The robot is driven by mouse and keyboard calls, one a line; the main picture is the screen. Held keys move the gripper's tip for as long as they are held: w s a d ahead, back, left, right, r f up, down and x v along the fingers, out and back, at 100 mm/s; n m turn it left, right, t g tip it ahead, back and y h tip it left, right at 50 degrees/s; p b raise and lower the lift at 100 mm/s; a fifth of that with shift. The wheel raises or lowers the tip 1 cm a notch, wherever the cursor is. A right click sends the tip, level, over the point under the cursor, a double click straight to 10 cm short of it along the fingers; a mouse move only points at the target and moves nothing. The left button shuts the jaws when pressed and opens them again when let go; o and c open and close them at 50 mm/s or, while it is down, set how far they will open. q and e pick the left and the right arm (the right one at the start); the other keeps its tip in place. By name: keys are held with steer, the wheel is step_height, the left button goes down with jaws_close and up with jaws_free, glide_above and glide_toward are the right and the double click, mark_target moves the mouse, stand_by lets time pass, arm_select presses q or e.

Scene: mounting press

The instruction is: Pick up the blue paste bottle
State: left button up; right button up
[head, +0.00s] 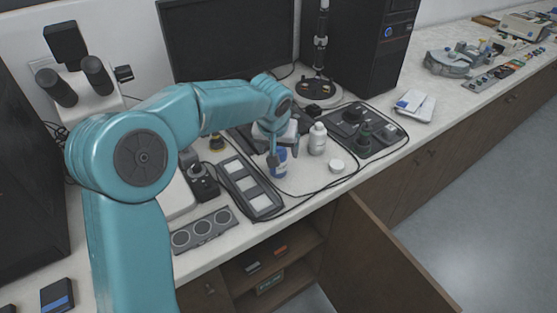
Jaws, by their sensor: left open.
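The blue paste bottle (279,166) stands on the white bench top near the front edge, right of a dark tray with pale square inserts. My left gripper (274,157) reaches down over it from above, with its fingers at the upper part of the bottle. It is open. The fingers hide part of the bottle, and I cannot tell whether they touch it. My right gripper is not in view.
A white bottle (317,139) stands close to the right, with a small white lid (336,166) in front. The dark insert tray (262,205) lies left. A black cable runs along the bench. A cabinet door (380,262) hangs open below.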

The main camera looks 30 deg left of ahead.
arm_select(q)
steer(key=x, duration=0.6)
steer(key=shift+w+a+p, duration=0.25)
steer(key=shift+a+p, duration=0.1)
steer(key=c, duration=1.2)
